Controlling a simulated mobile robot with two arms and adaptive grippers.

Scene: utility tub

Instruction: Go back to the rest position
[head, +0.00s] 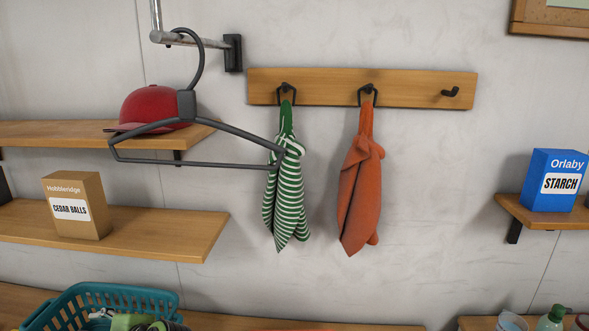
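Neither of my grippers shows in the head view. A green-and-white striped cloth (283,200) hangs from the left hook of a wooden hook rail (420,88). An orange cloth (359,195) hangs from the middle hook. The right hook (451,92) is empty. A dark grey clothes hanger (230,131) hangs from a metal rod (180,39) at the upper left, and its right end overlaps the striped cloth in the picture.
A red cap (150,104) sits on the upper left shelf (50,132). A cedar balls box (75,205) stands on the lower left shelf (170,236). A blue starch box (553,180) is on the right shelf. A teal basket (120,291) is at bottom left.

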